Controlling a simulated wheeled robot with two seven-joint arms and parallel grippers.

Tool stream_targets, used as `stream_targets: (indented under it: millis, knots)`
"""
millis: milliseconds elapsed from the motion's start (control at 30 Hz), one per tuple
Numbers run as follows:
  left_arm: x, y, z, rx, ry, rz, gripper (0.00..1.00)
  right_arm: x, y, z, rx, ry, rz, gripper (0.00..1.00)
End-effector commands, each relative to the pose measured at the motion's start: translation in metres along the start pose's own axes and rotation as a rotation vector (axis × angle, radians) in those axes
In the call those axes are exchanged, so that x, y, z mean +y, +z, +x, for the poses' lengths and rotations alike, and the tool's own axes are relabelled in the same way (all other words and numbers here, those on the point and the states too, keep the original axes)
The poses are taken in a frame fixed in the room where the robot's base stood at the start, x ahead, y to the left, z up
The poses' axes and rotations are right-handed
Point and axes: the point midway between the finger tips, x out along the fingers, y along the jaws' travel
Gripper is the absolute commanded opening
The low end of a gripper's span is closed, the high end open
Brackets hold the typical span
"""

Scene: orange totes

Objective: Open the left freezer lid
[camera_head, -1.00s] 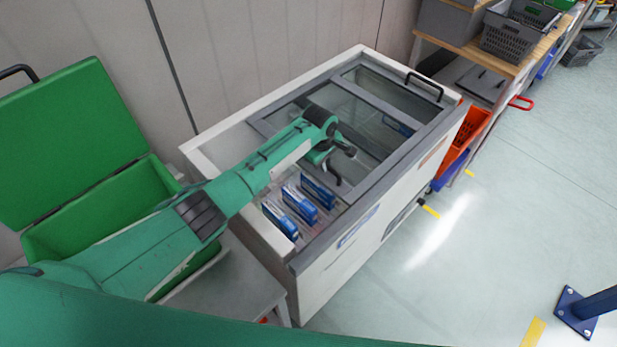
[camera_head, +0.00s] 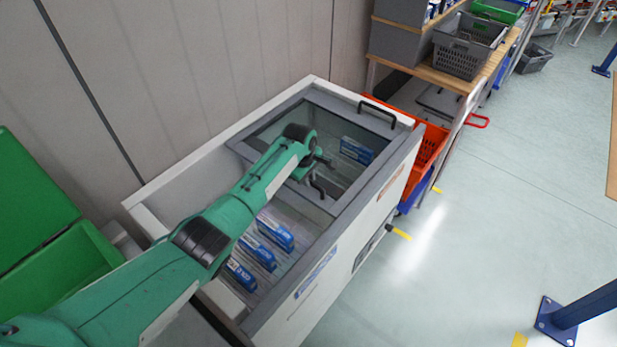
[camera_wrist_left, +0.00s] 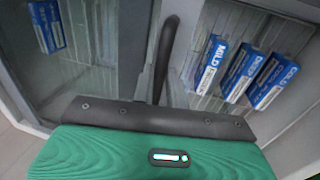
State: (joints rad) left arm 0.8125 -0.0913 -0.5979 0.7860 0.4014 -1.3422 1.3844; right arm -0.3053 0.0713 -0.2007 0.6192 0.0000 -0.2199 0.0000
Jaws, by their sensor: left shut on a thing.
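The white chest freezer (camera_head: 150,222) stands against the wall with its left part uncovered. The left freezer lid (camera_head: 262,150), a grey-framed glass panel, lies slid to the right over the right part of the freezer. My left gripper (camera_head: 318,172) is shut on the dark handle (camera_head: 318,188) of this lid, near its left edge. In the left wrist view the dark handle (camera_wrist_left: 164,55) runs up from my gripper; the fingertips are hard to make out. My right gripper is not in view.
Several blue-and-white boxes (camera_head: 257,252) stand in the uncovered left part; another box (camera_head: 356,150) shows under the glass. A second black handle (camera_head: 378,110) is at the far right end. An orange tote (camera_head: 428,148) is beside the freezer, a green bin (camera_head: 75,265) at left.

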Motion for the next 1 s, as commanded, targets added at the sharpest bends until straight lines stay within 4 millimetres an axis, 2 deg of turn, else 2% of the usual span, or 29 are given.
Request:
stream_targets:
  millis: [100,133,233,533,667,867,1000]
  knots:
    - [0.000,0.000,0.000,0.000,0.000,0.000,0.00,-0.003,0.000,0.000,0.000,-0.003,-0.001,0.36]
    - [0.000,0.000,0.000,0.000,0.000,0.000,0.18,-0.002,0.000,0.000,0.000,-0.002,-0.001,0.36]
    - [0.000,0.000,0.000,0.000,-0.001,0.000,0.36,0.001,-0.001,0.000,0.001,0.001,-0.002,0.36]
    - [0.000,0.000,-0.001,0.000,-0.001,0.000,0.36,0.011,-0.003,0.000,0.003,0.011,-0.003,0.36]
    - [0.000,0.000,-0.008,0.000,0.001,0.000,0.36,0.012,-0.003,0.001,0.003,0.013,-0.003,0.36]
    - [0.001,-0.001,-0.035,0.001,0.003,0.001,0.36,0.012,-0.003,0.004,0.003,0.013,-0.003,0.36]
    - [0.000,-0.001,-0.062,0.002,0.003,0.001,0.36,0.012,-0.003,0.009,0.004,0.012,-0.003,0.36]
